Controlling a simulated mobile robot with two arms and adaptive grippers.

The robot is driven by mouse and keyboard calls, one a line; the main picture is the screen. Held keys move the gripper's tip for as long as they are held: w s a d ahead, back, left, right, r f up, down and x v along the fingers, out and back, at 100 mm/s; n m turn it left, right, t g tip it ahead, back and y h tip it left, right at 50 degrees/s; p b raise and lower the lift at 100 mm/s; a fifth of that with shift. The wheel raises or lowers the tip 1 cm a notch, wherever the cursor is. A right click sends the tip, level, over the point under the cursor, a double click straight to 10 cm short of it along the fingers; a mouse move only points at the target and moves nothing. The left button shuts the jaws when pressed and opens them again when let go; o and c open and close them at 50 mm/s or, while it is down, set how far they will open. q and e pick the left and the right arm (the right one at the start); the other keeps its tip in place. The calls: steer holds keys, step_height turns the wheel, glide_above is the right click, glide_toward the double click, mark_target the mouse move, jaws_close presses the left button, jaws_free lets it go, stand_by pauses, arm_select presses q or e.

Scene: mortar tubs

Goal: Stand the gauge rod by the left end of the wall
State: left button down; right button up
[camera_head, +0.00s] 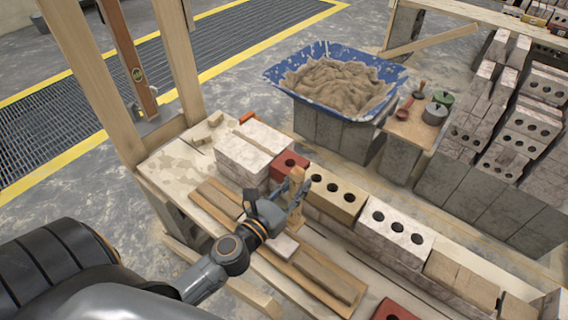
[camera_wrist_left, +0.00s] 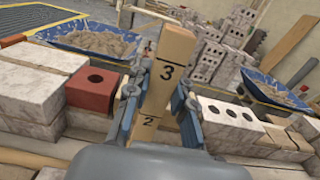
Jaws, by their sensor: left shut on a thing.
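The gauge rod is a pale wooden stick (camera_head: 296,178) in the head view. In the left wrist view the rod (camera_wrist_left: 167,72) shows the black numbers 3 and 2. My left gripper (camera_head: 290,204) is shut on the rod, with a finger on each side of it. The rod's lower end is hidden, so I cannot tell whether it touches anything. The brick wall (camera_head: 335,196) runs from upper left to lower right. White bricks (camera_head: 243,156) stand at its left end, beside a red brick (camera_head: 289,164). My right gripper is not in view.
A blue tub of mortar (camera_head: 335,82) stands on grey blocks behind the wall. A small board with a trowel (camera_head: 405,108) and pots (camera_head: 435,113) is right of it. Wooden posts (camera_head: 180,60) rise at left. Planks (camera_head: 320,275) lie in front of the wall.

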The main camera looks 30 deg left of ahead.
arm_select(q)
steer(key=w+a+f+b, duration=0.4)
steer(key=w+f+b, duration=0.1)
steer(key=f+b, duration=0.2)
steer(key=shift+f, duration=0.45)
steer(key=shift+a+f+b, duration=0.1)
steer(key=shift+f+b, duration=0.25)
stand_by(0.6)
steer(key=c, duration=1.1)
jaws_free()
